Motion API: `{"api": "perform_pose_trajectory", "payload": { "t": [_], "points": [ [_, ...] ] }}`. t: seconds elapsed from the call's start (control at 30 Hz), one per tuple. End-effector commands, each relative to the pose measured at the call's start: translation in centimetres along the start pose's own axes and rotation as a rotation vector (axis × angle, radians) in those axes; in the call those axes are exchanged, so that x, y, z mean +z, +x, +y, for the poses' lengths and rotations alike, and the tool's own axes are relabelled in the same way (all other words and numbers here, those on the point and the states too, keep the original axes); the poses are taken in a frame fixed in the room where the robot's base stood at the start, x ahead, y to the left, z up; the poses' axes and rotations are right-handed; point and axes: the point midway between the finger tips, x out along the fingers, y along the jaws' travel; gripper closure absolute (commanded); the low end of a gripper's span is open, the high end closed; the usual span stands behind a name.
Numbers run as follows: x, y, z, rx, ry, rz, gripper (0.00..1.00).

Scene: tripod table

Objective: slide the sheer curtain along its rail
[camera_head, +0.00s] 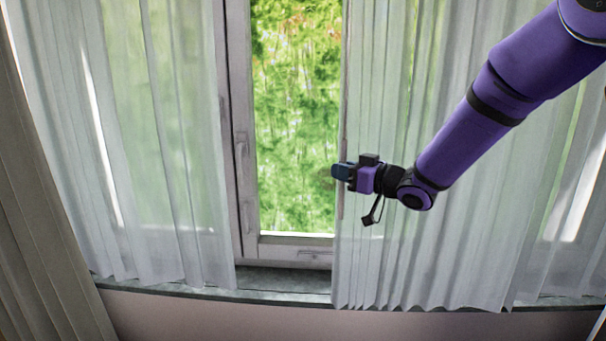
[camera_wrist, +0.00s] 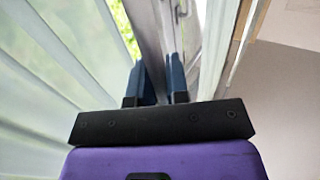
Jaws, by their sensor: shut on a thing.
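A white sheer curtain (camera_head: 400,250) hangs in folds over the right part of the window. It also shows on the left of the wrist view (camera_wrist: 50,75). A second sheer panel (camera_head: 165,170) hangs on the left. My gripper (camera_head: 337,171) comes in from the right at the inner edge of the right panel, about mid-height of the visible cloth. It is shut on that edge. In the wrist view, the two blue fingers (camera_wrist: 161,82) stand a narrow gap apart; the cloth between them is hard to make out. The rail is out of view above.
Between the panels the window pane (camera_head: 293,125) is bare, with green foliage outside and a handle on the grey frame (camera_head: 241,150). A stone sill (camera_head: 275,283) runs below. A heavy beige curtain (camera_head: 35,240) hangs at the far left.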

Motion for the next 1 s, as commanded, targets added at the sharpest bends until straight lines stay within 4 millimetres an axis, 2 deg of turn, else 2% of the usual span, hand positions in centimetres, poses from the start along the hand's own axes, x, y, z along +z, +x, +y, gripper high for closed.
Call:
{"api": "perform_pose_trajectory", "payload": {
  "t": [0.03, 0.1, 0.7, 0.9, 1.0],
  "points": [
    [0.0, -1.6, 1.3, 0.008, 0.001, -0.001, 1.00],
    [0.0, -3.6, 2.7, 0.007, -0.001, -0.001, 1.00],
    [0.1, -21.2, 14.4, 0.006, 0.001, -0.001, 1.00],
    [0.1, -25.6, 17.3, 0.003, 0.000, -0.001, 1.00],
    [0.1, -27.1, 18.3, 0.002, 0.001, -0.001, 1.00]
  ]
}}
